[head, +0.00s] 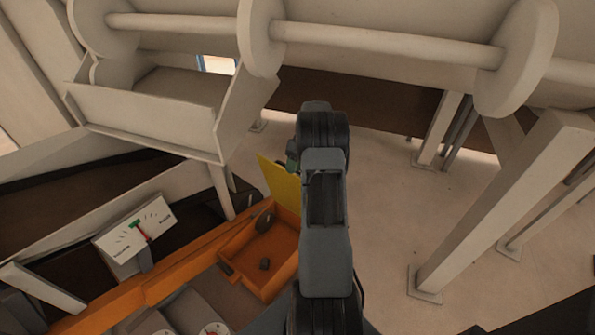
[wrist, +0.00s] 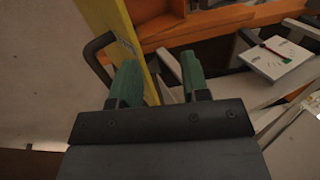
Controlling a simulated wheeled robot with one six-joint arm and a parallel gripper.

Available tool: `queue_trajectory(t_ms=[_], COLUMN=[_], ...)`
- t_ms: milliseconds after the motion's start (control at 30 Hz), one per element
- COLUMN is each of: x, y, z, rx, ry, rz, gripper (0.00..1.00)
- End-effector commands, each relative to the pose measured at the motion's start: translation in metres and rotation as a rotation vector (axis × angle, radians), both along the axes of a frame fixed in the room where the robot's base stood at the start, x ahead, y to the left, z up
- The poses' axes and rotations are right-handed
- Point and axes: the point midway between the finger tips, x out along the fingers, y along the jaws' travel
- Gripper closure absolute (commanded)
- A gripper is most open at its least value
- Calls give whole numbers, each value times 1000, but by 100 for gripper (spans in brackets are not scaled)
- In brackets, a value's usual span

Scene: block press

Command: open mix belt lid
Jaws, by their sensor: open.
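The yellow lid (head: 279,180) stands raised at the back edge of an orange box (head: 240,285), and the box's inside shows. In the wrist view the yellow lid (wrist: 112,22) is a tilted panel with a black handle (wrist: 93,48) on its left side. My gripper (wrist: 160,82) is open, with two green fingers. The lid's lower end passes behind the left finger and shows partly between the fingers; I cannot tell if they touch. In the head view my gripper (head: 292,160) is mostly hidden by my dark wrist, just right of the lid.
A white gauge (head: 135,228) with a red and green pointer stands left of the box. A beige trough (head: 150,105) and a roller shaft (head: 390,45) lie above. Beige support legs (head: 505,205) stand at right. Open floor (head: 395,210) lies right of my arm.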

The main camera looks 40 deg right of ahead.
Motion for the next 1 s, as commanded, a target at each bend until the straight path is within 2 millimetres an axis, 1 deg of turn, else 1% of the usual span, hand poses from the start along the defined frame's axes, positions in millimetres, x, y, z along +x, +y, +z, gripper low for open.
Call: queue_trajectory(t_ms=[33, 133, 333, 500, 800, 933, 1000], x=[-7, -17, -32, -37, -38, -41, -48], y=[4, 10, 19, 22, 23, 25, 30], z=[4, 9, 16, 19, 19, 16, 8], rx=[-1, 0, 1, 1, 1, -5, -22], ry=[-1, 0, 1, 1, 0, 17, 61], rz=[0, 0, -1, -1, 0, 10, 36], gripper=[58, 58, 58, 58, 58, 69, 76])
